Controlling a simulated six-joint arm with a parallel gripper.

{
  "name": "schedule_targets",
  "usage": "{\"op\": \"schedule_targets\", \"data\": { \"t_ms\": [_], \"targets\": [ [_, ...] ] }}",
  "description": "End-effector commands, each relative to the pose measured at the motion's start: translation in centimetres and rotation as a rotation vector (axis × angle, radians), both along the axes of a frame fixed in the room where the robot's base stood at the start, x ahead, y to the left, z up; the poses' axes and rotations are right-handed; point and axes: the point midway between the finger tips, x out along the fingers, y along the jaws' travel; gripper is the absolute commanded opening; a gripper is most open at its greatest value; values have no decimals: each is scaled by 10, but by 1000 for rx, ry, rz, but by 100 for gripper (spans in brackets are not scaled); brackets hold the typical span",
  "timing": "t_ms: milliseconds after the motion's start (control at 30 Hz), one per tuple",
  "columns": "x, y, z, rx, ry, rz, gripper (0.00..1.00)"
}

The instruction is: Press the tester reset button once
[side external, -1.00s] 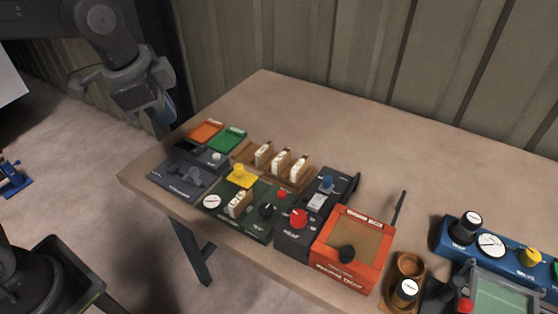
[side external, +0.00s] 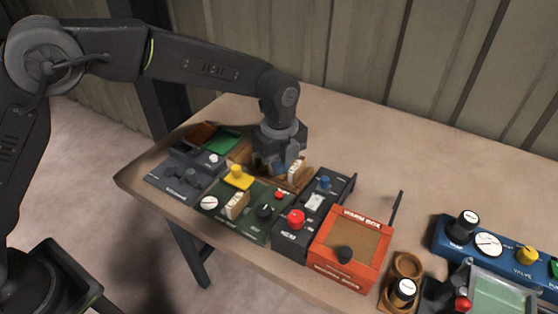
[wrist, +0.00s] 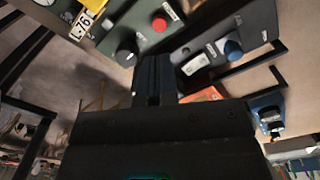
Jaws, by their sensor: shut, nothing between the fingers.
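The green panel (side external: 250,222) carries a round white dial, a white block in a slot, a yellow part, a black knob (side external: 265,210) and a small red button (side external: 279,195). It looks like the tester. The red button also shows in the wrist view (wrist: 158,23), beside the black knob (wrist: 126,54). My gripper (side external: 278,172) is shut and empty. It points down over the wooden rack behind the panel, apart from the red button. In the wrist view its fingers (wrist: 153,78) are together, below the red button in the picture. The gripper hides part of the rack.
Right of the panel is a dark box (side external: 312,222) with a larger red button (side external: 296,217) and a blue knob (side external: 324,183). Beyond it stands an orange box (side external: 340,270). A white block (side external: 297,172) stands in the rack. The table's back is clear.

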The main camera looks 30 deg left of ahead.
Motion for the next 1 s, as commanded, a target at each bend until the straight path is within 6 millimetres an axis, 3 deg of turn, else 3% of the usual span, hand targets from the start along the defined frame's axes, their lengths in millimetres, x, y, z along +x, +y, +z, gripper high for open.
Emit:
{"op": "schedule_targets", "data": {
  "t_ms": [1000],
  "targets": [
    [0, 1, -34, 1, 1, 4, 0]
  ]
}}
